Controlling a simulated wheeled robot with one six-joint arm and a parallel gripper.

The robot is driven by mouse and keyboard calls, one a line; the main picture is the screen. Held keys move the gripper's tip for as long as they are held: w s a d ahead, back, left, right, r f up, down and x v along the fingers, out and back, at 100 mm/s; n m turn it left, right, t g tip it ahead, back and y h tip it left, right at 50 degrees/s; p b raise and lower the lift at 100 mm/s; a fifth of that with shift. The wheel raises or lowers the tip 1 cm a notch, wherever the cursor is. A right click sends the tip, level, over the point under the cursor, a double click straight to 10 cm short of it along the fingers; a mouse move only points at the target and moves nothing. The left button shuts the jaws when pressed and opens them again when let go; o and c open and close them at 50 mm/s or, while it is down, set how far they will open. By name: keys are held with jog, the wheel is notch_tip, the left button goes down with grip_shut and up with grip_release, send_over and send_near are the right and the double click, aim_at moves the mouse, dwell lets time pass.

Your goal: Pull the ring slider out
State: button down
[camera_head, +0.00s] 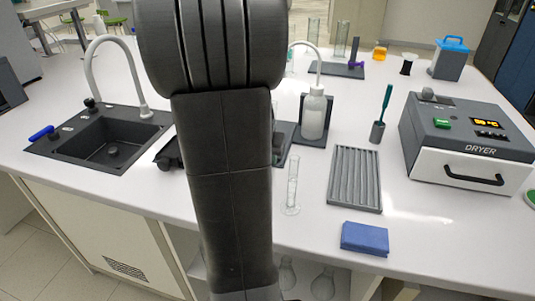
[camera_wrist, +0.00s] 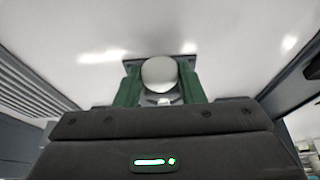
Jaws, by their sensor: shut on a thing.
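In the wrist view my gripper (camera_wrist: 159,80) has its two green fingers closed on either side of a pale round knob (camera_wrist: 159,71). A small dark plate edge shows behind the fingertips. I cannot tell from this view whether the knob is part of the ring slider; no ring shape shows. In the head view my own arm covers the middle of the bench and hides my gripper. A dark device (camera_head: 168,156) shows only in part to the left of the arm.
A sink (camera_head: 70,150) lies left on the white bench. Right of my arm stand a wash bottle (camera_head: 313,115), a glass cylinder (camera_head: 292,185), a ribbed tray (camera_head: 354,205), a blue cloth (camera_head: 365,238) and the dryer (camera_head: 465,150). The bench's front right is clear.

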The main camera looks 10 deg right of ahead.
jog(key=shift+s+a+r, duration=0.1)
jog(key=c, duration=0.9)
grip_release()
jog(key=shift+c, duration=0.2)
jog(key=v, duration=1.3)
jog(key=shift+s+r+p, duration=0.3)
jog(key=shift+p, duration=0.15)
